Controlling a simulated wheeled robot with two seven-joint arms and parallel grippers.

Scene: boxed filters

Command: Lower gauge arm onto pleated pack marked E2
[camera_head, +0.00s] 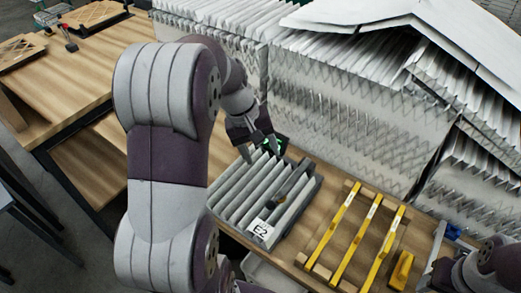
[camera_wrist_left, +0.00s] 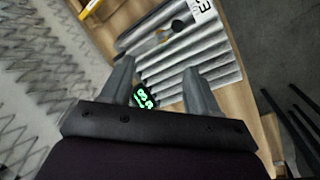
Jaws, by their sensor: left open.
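The grey pleated pack (camera_head: 235,195) lies on the wooden table, with a white E2 label (camera_head: 262,229) at its near end; the label also shows cut off in the wrist view (camera_wrist_left: 201,9). A dark gauge arm (camera_head: 294,180) extends over the pack's right part; I cannot tell if it touches the pleats. The gauge's green-lit display (camera_wrist_left: 145,97) is at the pack's far end. My left gripper (camera_head: 262,147) is open and empty above that end, beside the display, its fingers (camera_wrist_left: 158,85) apart. My right arm (camera_head: 492,265) shows at the lower right; its fingers are unclear.
Yellow strips (camera_head: 369,227) lie on a wooden rack right of the pack, with a yellow block (camera_head: 402,269) beside them. Tall stacks of white pleated filters (camera_head: 340,110) stand behind. A second wooden table (camera_head: 75,85) at the left is mostly bare.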

